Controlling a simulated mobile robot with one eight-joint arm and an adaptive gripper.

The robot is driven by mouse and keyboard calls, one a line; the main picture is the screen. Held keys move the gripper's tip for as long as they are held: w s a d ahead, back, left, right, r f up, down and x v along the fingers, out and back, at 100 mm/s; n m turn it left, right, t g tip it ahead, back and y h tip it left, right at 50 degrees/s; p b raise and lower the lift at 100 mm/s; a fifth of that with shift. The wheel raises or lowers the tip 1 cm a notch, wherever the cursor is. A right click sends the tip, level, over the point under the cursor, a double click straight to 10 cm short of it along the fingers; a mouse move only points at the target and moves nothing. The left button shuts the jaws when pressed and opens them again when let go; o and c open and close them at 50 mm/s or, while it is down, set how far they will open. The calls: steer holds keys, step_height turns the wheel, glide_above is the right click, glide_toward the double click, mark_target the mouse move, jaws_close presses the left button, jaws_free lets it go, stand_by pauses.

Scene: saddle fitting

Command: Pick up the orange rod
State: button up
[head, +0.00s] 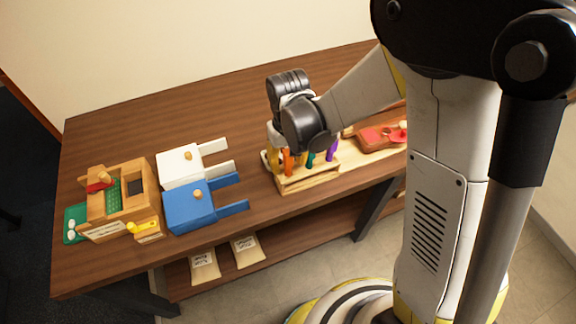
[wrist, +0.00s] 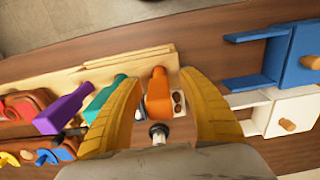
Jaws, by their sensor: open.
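The orange rod (wrist: 158,95) stands in a light wooden rack, and in the wrist view it lies between the two yellow fingers of my gripper (wrist: 160,92). The fingers are open, with a visible gap on each side of the rod. In the head view the orange rod (head: 288,162) shows just below my wrist, at the left part of the wooden rack (head: 310,181). My gripper (head: 279,160) is partly hidden there by the wrist. The lower end of the rod is hard to make out.
A teal rod (wrist: 104,97) and a purple rod (wrist: 64,108) stand beside the orange one. A red tray (wrist: 22,105) lies beyond them. Blue (head: 189,206) and white (head: 181,166) blocks with prongs and a wooden box (head: 118,200) sit left on the table.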

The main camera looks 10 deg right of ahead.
mark_target(288, 152)
jaws_close()
steer(key=shift+r, duration=0.1)
step_height(288, 152, up, 10)
steer(key=p, duration=0.3)
steer(key=c, duration=0.8)
jaws_free()
jaws_close()
